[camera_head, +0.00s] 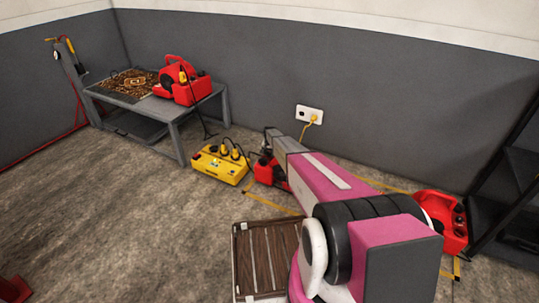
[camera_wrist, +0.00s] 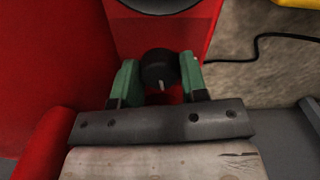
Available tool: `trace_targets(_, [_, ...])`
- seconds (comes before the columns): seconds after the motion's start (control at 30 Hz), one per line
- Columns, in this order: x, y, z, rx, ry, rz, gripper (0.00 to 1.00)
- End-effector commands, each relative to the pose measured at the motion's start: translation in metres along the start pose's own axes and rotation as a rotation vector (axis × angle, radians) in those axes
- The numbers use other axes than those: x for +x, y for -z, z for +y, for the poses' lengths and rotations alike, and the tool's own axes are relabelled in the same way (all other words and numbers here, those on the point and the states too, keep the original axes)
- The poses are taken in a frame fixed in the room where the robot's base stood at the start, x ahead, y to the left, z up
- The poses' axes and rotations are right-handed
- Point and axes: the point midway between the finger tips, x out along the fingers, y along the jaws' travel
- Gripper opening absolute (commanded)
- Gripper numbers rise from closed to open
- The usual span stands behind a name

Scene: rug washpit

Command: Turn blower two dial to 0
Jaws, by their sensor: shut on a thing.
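In the wrist view a black round dial (camera_wrist: 158,67) with a white pointer mark sits on the red face of a blower (camera_wrist: 140,30). My gripper (camera_wrist: 160,78) has its green fingertips on either side of the dial and is shut on it. The pointer mark points down the picture, towards my gripper. No numbers around the dial can be made out. In the head view this blower (camera_head: 265,172) stands on the floor near the wall, partly hidden behind my arm. My gripper's fingertips are hard to make out there.
A yellow power box (camera_head: 220,165) stands left of that blower, with cables. Another red blower (camera_head: 190,88) sits on a grey table (camera_head: 172,122). A third (camera_head: 440,222) stands at right beside a dark shelf (camera_head: 510,190). A wooden slatted crate (camera_head: 262,225) lies near my arm.

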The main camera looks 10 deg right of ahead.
Motion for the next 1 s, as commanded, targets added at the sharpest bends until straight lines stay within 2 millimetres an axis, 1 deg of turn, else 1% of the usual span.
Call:
trace_targets(0.17, [-0.0002, -0.0002, 0.0, -0.051, 0.0, 0.0, 0.16])
trace_targets(0.37, [-0.0003, -0.0003, 0.0001, -0.176, 0.0, -0.001, 0.16])
trace_targets(1.0, [-0.0004, -0.0004, 0.0002, -0.77, 0.0, -0.001, 0.16])
